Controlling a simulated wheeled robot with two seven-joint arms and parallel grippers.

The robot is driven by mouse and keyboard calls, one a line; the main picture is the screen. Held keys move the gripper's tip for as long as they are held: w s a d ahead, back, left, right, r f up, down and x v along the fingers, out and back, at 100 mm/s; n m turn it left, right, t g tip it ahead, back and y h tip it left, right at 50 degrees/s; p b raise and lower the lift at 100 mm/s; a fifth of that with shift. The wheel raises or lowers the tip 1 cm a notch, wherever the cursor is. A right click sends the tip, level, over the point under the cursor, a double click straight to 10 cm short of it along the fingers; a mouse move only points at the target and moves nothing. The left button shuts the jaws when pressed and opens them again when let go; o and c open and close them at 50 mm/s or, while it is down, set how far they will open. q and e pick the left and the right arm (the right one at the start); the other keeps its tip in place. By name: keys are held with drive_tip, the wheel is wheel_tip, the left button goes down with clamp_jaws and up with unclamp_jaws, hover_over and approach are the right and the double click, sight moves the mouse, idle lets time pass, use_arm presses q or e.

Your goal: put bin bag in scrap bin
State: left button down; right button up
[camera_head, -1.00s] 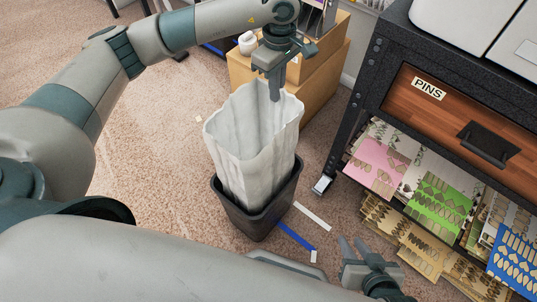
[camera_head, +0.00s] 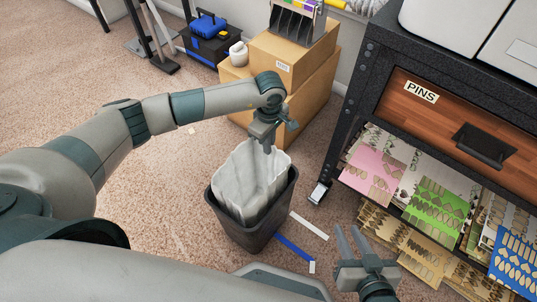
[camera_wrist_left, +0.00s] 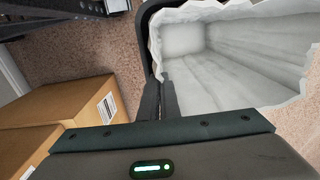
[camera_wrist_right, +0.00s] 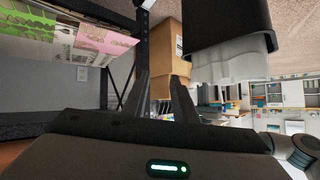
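The translucent white bin bag (camera_head: 245,185) stands open-mouthed inside the dark scrap bin (camera_head: 248,236). Its lower part is hidden by the bin wall and its wavy top rises above the bin's rim at the back. My left gripper (camera_head: 265,145) points down at the bag's far edge. In the left wrist view its fingers (camera_wrist_left: 160,100) are close together on the edge of the bag (camera_wrist_left: 230,70), beside the bin's rim (camera_wrist_left: 147,45). My right gripper (camera_head: 353,243) is open and empty, low to the right of the bin. The bin also shows in the right wrist view (camera_wrist_right: 225,22).
Cardboard boxes (camera_head: 300,95) stand behind the bin. A black shelf unit (camera_head: 352,120) with a PINS drawer and sheets of cut-outs is at the right. White and blue strips (camera_head: 293,246) lie on the carpet by the bin. The carpet left of the bin is mostly clear.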

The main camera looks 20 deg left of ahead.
sight(269, 159)
use_arm(q)
drive_tip(key=shift+f, duration=0.6)
use_arm(e)
drive_tip(key=shift+w+a+r, duration=0.1)
drive_tip(key=shift+w+r, duration=0.1)
drive_tip(key=shift+r, duration=0.05)
